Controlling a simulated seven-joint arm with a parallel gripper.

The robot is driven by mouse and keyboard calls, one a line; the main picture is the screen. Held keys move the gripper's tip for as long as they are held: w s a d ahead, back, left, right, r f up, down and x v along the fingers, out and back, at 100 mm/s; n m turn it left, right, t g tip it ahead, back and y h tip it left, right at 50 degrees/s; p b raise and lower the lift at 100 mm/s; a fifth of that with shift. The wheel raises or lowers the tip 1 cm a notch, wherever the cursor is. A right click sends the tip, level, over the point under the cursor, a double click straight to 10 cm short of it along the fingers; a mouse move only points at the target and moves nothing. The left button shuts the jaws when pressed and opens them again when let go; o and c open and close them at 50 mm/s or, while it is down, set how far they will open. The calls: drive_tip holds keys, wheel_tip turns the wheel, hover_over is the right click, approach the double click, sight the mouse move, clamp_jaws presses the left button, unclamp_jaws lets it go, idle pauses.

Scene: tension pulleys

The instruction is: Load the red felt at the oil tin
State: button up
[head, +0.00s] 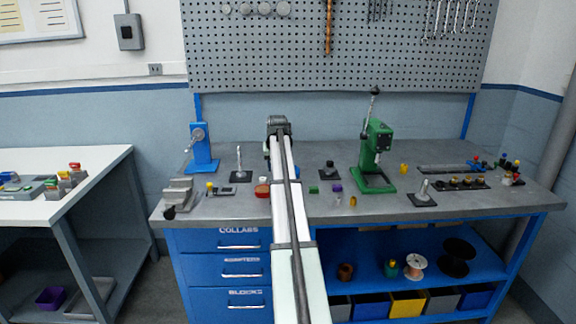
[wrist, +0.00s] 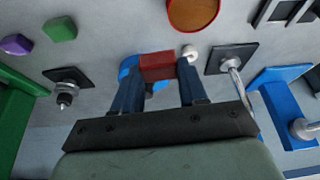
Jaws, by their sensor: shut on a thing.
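My gripper (wrist: 160,72) has blue fingers closed on the sides of a small red block, which I take as the red felt (wrist: 158,65). It is held at the fingertips above the grey bench. A round, shallow tin with a red rim and orange-brown inside (wrist: 194,14), likely the oil tin, lies just beyond the felt at the top edge of the wrist view, apart from it. In the head view the tin (head: 262,190) sits near the bench's front, left of my arm. My arm mostly hides the gripper there, and the felt is not visible.
Dark plates with metal posts stand on either side (head: 239,174) (head: 329,172). A blue press (head: 202,150) stands left and a green press (head: 375,155) right. Green (head: 313,189) and purple (head: 337,187) blocks lie right of my arm. A blue round thing shows behind the felt.

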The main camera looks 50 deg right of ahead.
sight(262, 189)
drive_tip(key=shift+w+a+f+n, duration=0.1)
drive_tip(key=shift+w+a+n, duration=0.4)
drive_tip(key=shift+w+a, duration=0.25)
drive_tip(key=shift+w+a+f+n+t+y, duration=0.2)
drive_tip(key=shift+a+f+n+y, duration=0.3)
drive_tip(key=shift+f+n, duration=0.6)
drive_tip(key=shift+w+a+f+n+t+y, duration=0.2)
drive_tip(key=shift+a+f+n+y, duration=0.25)
drive_tip(key=shift+f+n, duration=0.65)
drive_tip(key=shift+w+a+f+n+t+y, duration=0.1)
drive_tip(key=shift+w+a+f+n+y, duration=0.4)
drive_tip(key=shift+n, duration=0.9)
drive_tip(key=shift+s+d+f, duration=0.1)
drive_tip(key=shift+s+f, duration=0.1)
drive_tip(key=shift+f, duration=0.55)
drive_tip(key=shift+r, duration=0.1)
wheel_tip(262, 189, up, 7)
idle(0.6)
